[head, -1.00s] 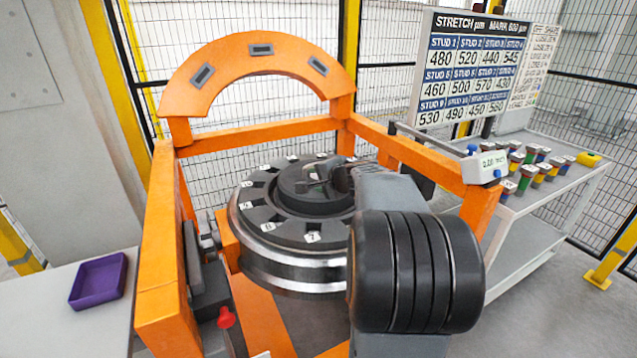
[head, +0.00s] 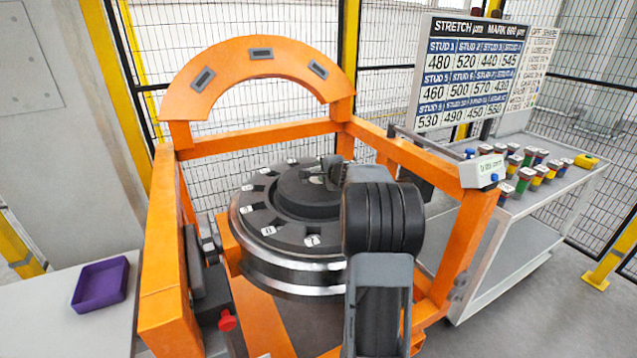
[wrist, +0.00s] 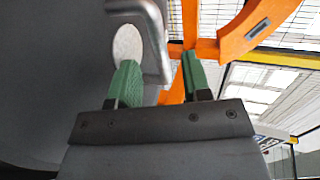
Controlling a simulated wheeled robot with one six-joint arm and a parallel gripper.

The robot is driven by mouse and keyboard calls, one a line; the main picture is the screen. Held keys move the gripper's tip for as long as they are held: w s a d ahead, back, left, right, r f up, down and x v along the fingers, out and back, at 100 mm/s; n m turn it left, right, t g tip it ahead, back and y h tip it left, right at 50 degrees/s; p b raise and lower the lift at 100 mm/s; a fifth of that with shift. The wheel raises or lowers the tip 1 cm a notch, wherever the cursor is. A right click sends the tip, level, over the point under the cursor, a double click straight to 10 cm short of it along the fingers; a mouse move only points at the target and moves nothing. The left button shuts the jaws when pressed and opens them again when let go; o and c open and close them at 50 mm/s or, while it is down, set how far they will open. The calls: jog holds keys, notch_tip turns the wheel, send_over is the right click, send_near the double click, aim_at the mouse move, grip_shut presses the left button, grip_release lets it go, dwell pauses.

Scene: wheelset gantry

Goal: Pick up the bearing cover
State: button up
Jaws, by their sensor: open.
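The bearing cover (head: 300,195) is the dark round raised disc at the centre of the wheel in the orange gantry, in the head view. My gripper (head: 328,172) is over its far right part, largely hidden behind my own arm. In the wrist view my gripper (wrist: 160,75) has two green fingers set apart, with nothing clamped. A grey metal handle (wrist: 155,35) stands off a dark grey surface at left, just beyond the fingertips and partly in line with the gap. Contact cannot be told.
The orange gantry frame (head: 165,250) with its arch (head: 260,60) surrounds the wheel (head: 290,270). A purple tray (head: 100,285) lies on the left table. A small gauge box (head: 482,171) sits on the right rail. A side bench (head: 550,190) holds several coloured studs.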

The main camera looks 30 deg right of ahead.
aim_at(319, 168)
jog(key=shift+p+x, duration=0.6)
jog(key=shift+x, duration=1.45)
jog(key=shift+d, duration=0.1)
jog(key=shift+c, duration=0.3)
grip_shut()
jog(key=shift+r, duration=0.15)
